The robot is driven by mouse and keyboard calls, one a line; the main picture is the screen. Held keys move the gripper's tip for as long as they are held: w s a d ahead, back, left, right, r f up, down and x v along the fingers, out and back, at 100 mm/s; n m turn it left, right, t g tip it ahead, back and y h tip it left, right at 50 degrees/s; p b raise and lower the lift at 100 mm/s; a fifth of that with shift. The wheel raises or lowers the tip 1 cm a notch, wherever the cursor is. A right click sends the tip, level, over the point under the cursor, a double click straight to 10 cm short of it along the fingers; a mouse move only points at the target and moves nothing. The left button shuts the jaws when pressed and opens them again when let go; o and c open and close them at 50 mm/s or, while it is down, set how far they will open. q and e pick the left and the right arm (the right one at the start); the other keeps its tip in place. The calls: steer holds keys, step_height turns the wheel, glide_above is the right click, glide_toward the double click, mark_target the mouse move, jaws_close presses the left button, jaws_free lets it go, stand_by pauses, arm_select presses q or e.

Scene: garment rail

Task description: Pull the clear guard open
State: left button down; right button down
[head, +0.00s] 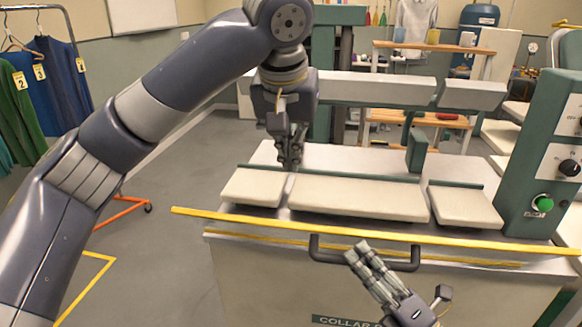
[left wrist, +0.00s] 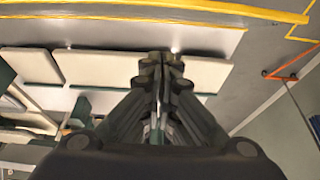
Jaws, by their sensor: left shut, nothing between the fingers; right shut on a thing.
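The clear guard shows mainly by its long yellow edge (head: 250,218) across the front of the press; its see-through part is hard to make out. That edge also crosses the top of the left wrist view (left wrist: 190,7). A dark bar handle (head: 327,256) sits at the front, just below the yellow edge. My right gripper (head: 357,251) is shut on the handle near its middle; its fingertips cover part of the bar. My left gripper (head: 291,160) is shut and empty above the pale pads, and its closed fingers show in the left wrist view (left wrist: 160,75).
Pale pads (head: 360,197) lie on the press bed, below a raised grey beam (head: 375,90). A green control box (head: 545,150) with a green button stands at right. A garment rail (head: 75,35) with numbered clothes is at left. Grey floor (head: 165,240) is open at left.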

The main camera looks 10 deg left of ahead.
steer(key=shift+r, duration=0.1)
arm_select(q)
steer(key=f, duration=0.3)
steer(key=w+f, duration=0.1)
steer(key=f, duration=0.5)
steer(key=shift+w+f, duration=0.15)
steer(key=shift+s+f, duration=0.4)
steer(key=shift+s, duration=0.25)
steer(key=shift+s+f+t, duration=0.3)
steer(key=shift+s+t, duration=0.1)
steer(key=shift+s, duration=0.2)
arm_select(e)
steer(key=c, duration=1.6)
jaws_free()
